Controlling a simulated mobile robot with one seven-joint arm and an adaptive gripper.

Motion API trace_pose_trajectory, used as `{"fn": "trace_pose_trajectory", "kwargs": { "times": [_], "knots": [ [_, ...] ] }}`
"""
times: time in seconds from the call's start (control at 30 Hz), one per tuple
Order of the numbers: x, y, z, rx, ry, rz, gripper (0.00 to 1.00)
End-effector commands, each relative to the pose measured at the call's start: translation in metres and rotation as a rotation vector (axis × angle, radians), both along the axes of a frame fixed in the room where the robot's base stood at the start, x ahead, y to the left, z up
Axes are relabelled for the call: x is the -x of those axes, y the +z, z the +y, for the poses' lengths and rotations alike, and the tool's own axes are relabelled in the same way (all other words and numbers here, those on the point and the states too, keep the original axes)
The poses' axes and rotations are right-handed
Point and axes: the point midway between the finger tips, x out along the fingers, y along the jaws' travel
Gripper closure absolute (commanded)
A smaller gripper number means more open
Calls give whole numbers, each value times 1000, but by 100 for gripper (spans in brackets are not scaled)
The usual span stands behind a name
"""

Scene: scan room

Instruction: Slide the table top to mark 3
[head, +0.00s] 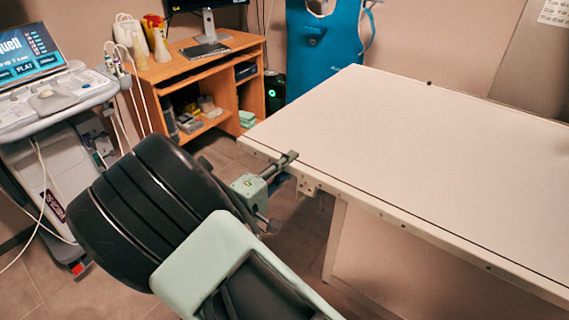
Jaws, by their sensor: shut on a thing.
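The white table top (440,150) fills the right half of the head view, with a dark line along its near edge. My gripper (282,184) is at the near edge close to the left corner, beside a small pale bracket (308,186). It is shut on a part at the table's edge; the exact grip spot is partly hidden by the fingers. Small dark dots sit along the edge strip and one dark spot (429,83) on the far edge. No numbered mark is readable.
A wooden desk (190,65) with a monitor and bottles stands at the back left. An ultrasound cart (60,110) with cables is at the far left. A blue apron (323,50) hangs at the back. The pale table base (375,255) stands below the top. Tiled floor shows between.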

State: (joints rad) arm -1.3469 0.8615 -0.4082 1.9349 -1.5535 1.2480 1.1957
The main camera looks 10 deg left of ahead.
Motion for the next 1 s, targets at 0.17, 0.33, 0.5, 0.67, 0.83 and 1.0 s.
{"fn": "trace_pose_trajectory", "kwargs": {
  "times": [0.17, 0.33, 0.5, 0.67, 0.83, 1.0],
  "knots": [
    [0, -1, -4, -2, -4, 1, 100],
    [0, -1, -4, -1, -3, 1, 100],
    [0, 0, -3, -1, -1, 1, 100],
    [0, 0, -3, -1, 0, 1, 63],
    [1, 0, -2, -1, 1, 0, 61],
    [3, 0, -1, -1, 2, 0, 61]
  ]
}}
